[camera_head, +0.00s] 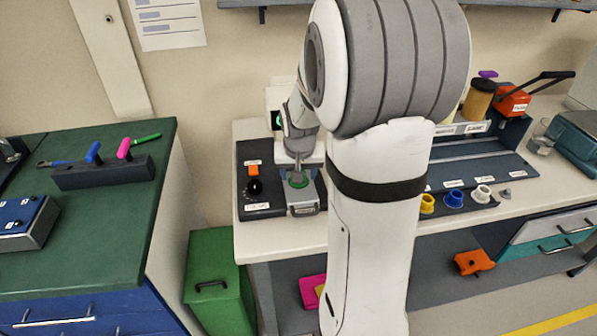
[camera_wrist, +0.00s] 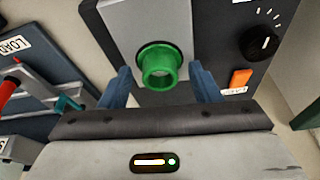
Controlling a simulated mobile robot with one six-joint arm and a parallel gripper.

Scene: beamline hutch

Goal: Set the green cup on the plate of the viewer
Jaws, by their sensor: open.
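The green cup (camera_wrist: 159,67) stands on the light grey plate (camera_wrist: 121,18) of the viewer in the wrist view, over a dark round spot. The viewer (camera_wrist: 215,30) is a dark box with a black knob and an orange button. My gripper (camera_wrist: 160,82) is open, with one blue finger on each side of the cup. A gap shows between the cup and each finger. Most of the viewer's back is hidden by my arm in the head view.
A yellow cup (camera_head: 427,204), a blue cup (camera_head: 453,198) and a white cup (camera_head: 481,194) stand at the front of a dark rack to the right. A glass beaker (camera_head: 541,137) stands farther right. A green bench (camera_head: 95,225) is at left.

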